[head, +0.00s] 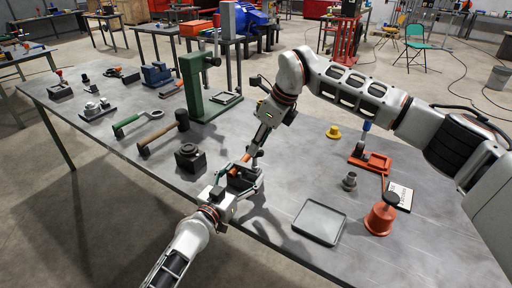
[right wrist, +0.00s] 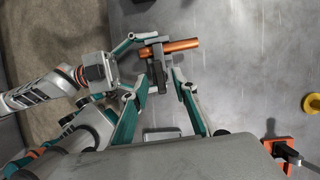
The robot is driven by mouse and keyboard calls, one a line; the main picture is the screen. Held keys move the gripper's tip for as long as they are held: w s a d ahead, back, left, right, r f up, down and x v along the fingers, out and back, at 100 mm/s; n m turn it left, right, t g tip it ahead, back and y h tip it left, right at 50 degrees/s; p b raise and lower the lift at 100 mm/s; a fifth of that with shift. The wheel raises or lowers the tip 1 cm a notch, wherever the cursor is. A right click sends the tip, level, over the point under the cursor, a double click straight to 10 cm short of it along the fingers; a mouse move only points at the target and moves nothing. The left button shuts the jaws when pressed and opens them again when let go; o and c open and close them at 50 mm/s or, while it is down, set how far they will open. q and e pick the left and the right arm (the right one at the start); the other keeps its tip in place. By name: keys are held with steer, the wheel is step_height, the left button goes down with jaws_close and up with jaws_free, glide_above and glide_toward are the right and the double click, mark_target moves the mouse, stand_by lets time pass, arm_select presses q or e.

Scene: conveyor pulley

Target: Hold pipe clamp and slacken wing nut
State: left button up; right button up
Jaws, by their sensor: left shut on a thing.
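A copper-coloured pipe (right wrist: 184,46) passes through a dark grey pipe clamp (right wrist: 158,72). In the head view the pipe (head: 236,170) shows near the table's front edge. My left gripper (head: 243,180) is shut on the clamp from the near side; a fingertip also shows beside the pipe in the right wrist view. My right gripper (right wrist: 160,77) is open, its teal fingers apart on either side of the clamp's lower part with gaps visible. In the head view my right gripper (head: 256,150) comes down from above, close to the left one. I cannot make out the wing nut clearly.
A grey tray (head: 319,222), an orange-red round piece (head: 381,216) and a small grey fitting (head: 349,181) lie right of the grippers. A dark block (head: 190,159), a mallet (head: 163,132) and a green press (head: 203,88) stand left and behind.

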steer(key=shift+w+a+f, duration=0.1)
steer(key=shift+a+f, duration=0.1)
steer(key=shift+f, duration=0.35)
jaws_close()
steer(key=n+g, duration=0.1)
steer(key=n, duration=0.2)
steer(key=shift+w, duration=0.15)
steer(key=n+g, duration=0.2)
steer(key=n, duration=0.3)
steer(key=shift+w+n, duration=0.1)
steer(key=shift+n, duration=0.2)
jaws_free()
steer(key=o, duration=2.1)
